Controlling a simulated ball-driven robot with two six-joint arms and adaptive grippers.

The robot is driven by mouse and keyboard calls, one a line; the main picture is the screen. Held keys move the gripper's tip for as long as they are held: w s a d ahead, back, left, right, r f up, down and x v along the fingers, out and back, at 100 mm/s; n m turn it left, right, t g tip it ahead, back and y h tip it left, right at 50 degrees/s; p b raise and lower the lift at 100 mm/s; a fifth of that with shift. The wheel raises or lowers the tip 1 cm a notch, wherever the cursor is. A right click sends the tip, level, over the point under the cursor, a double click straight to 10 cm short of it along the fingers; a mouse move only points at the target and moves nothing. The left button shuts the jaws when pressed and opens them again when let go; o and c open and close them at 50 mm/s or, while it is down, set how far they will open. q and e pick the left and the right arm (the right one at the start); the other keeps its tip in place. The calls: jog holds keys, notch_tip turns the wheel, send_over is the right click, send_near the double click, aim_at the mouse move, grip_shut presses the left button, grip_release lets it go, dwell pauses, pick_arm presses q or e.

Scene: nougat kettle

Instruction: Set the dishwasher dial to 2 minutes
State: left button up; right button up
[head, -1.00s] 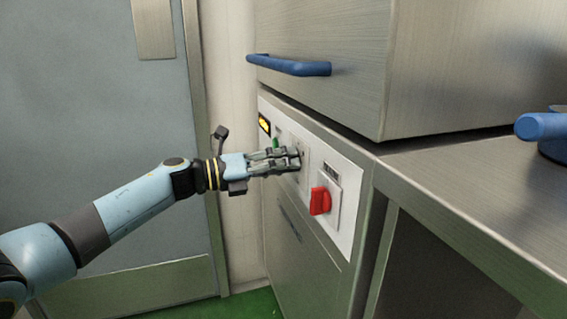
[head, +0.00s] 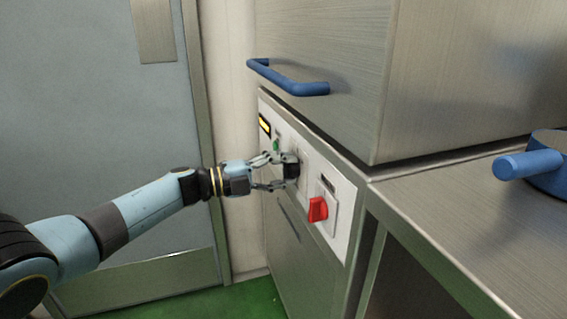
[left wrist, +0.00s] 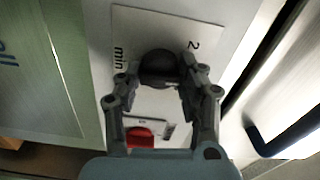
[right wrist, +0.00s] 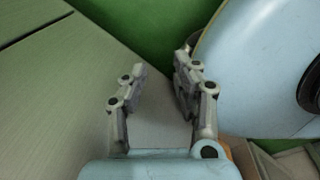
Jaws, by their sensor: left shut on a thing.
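The dishwasher dial (left wrist: 160,67) is a dark round knob on a white plate. In the left wrist view the plate (left wrist: 135,20) carries a "2" to the knob's upper right and "min" to its left. My left gripper (left wrist: 160,80) is shut on the dial, one finger on each side. The head view shows the gripper (head: 284,172) at the white control panel (head: 345,247), its fingers partly hiding the dial (head: 291,167). Which mark the dial points at cannot be told. My right gripper (right wrist: 158,85) shows only in its wrist view, fingers apart and empty.
A red switch (head: 317,209) sits right of the dial; a green button (head: 276,145) and a lit yellow display (head: 264,125) sit left. A blue handle (head: 290,80) juts out above. A steel counter (head: 450,210) with a blue-handled item (head: 530,164) lies right.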

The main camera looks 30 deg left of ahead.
pick_arm(q)
jog(key=shift+r+n+p, duration=0.15)
jog(key=shift+n+p, duration=0.35)
jog(key=shift+n, duration=0.4)
jog(key=n+p, duration=0.1)
jog(key=n, duration=0.1)
jog(key=shift+n, duration=0.3)
jog(key=shift+n+p, duration=0.6)
jog(key=shift+n, duration=0.8)
pick_arm(e)
jog(key=shift+w+d+r, duration=0.15)
jog(key=shift+w+r, duration=0.1)
jog(key=shift+r, duration=0.35)
jog(key=shift+w+d+r, duration=0.15)
jog(key=shift+w+r, duration=0.05)
jog(key=shift+r, duration=0.45)
jog(key=shift+w+d+r, duration=0.15)
jog(key=shift+w+r, duration=0.1)
jog(key=shift+r, duration=0.35)
jog(key=shift+a, duration=0.2)
pick_arm(q)
jog(key=o, duration=1.2)
jog(key=shift+a, duration=0.1)
jog(key=shift+c, duration=0.2)
jog(key=v, duration=1.2)
pick_arm(e)
jog(key=shift+d, duration=0.1)
